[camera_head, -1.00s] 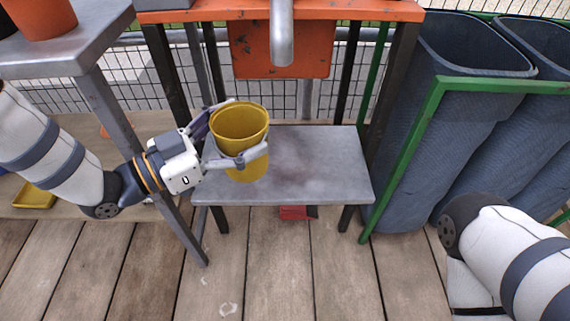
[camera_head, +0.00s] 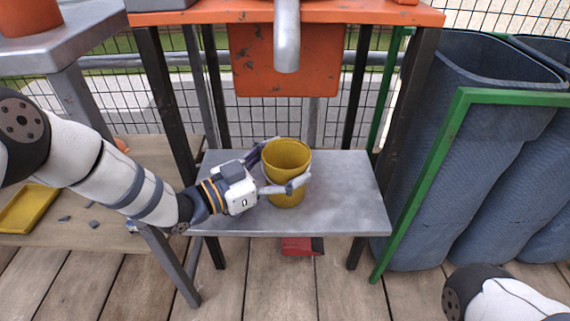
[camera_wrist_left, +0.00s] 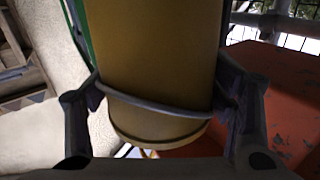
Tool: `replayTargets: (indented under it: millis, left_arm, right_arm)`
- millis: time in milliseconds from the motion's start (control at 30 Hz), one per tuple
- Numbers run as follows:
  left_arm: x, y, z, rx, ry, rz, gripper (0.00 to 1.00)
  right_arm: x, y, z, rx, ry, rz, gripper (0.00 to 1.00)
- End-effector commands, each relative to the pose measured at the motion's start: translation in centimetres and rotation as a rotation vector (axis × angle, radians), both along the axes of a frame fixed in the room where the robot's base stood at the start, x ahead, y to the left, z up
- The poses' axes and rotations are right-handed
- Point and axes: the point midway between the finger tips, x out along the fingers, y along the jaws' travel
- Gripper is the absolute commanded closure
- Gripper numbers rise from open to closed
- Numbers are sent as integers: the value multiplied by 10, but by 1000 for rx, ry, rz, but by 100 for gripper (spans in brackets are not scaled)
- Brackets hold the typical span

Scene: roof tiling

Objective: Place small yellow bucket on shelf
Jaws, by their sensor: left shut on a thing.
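The small yellow bucket (camera_head: 287,158) is upright in the head view, over the middle of the grey metal shelf (camera_head: 345,195) below the orange table. I cannot tell whether its base touches the shelf. My left gripper (camera_head: 284,170) reaches in from the left and is shut on the bucket, one finger on its far side and one across its near side. In the left wrist view the bucket (camera_wrist_left: 150,60) fills the middle between the fingers. My right gripper is out of view; only part of my right arm shows at the lower right.
The orange table (camera_head: 390,14) and its legs frame the shelf, with an orange panel (camera_head: 284,60) hanging behind. Blue-grey bins (camera_head: 470,150) in a green frame stand to the right. A yellow tray (camera_head: 28,207) lies on a low wooden surface at left. The shelf's right side is clear.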

Motion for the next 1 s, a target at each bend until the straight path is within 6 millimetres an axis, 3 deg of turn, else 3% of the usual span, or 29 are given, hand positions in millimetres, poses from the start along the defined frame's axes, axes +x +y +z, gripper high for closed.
replayTargets:
  millis: [100,133,200,600,1000]
  left_arm:
    - [0,0,-4,0,1,0,53]
    - [0,0,-4,1,1,0,18]
    - [0,0,-3,1,1,0,5]
    - [-2,3,2,1,1,0,5]
    - [-56,85,3,0,-1,2,5]
  right_arm:
    - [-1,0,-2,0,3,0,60]
    - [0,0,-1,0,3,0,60]
    - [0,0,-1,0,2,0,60]
    - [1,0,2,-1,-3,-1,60]
    - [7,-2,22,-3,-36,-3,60]
